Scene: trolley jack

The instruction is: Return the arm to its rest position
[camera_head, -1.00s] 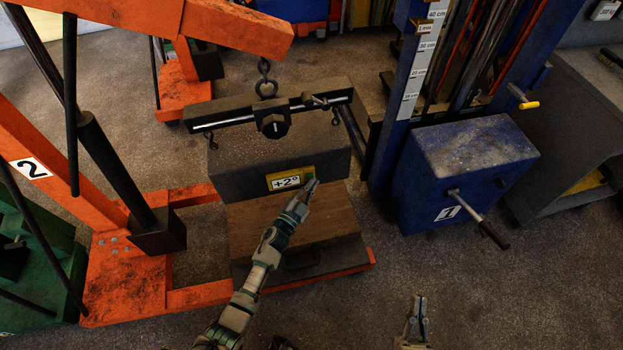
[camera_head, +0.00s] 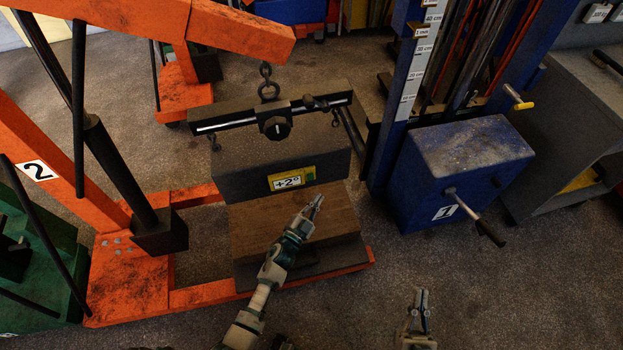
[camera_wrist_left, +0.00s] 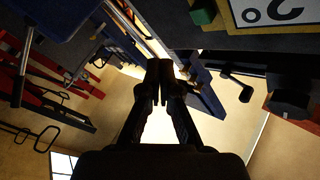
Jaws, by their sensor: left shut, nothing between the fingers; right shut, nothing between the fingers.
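My left arm comes in from the bottom, and its gripper (camera_head: 315,205) is shut and empty. It appears over the brown wooden block (camera_head: 260,225), a little below the "+2°" label (camera_head: 291,178) on the dark box. In the left wrist view the two dark fingers (camera_wrist_left: 159,82) are together, with part of the label's digit (camera_wrist_left: 275,12) upside down at top right. My right gripper (camera_head: 420,300) is shut and empty over bare floor at the bottom right. The orange trolley jack (camera_head: 110,265), marked 2, stands at left.
The dark box (camera_head: 235,170) is below a slide bar (camera_head: 220,122) with a black knob, on a chain from the orange boom. A blue column unit (camera_head: 450,160) with a crank (camera_head: 470,210) stands at right, beside a grey cabinet (camera_head: 575,130). Floor in front is clear.

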